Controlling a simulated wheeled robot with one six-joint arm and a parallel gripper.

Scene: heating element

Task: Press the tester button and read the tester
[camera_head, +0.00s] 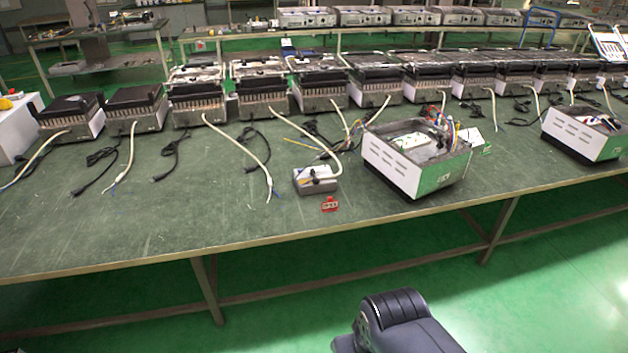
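Either may belong to the tester; I cannot tell, and no button or reading can be made out at this size. An open white housing (405,174) with wires and a pale block inside stands to the right of the box. A dark rounded part of my arm shows at the bottom, off the bench; my gripper is not in view.
A row of dark-topped units (264,97) with loose cables lines the back of the bench. Another open white housing (577,137) stands at the far right. The left front of the bench is mostly clear. Green floor (290,318) lies before it.

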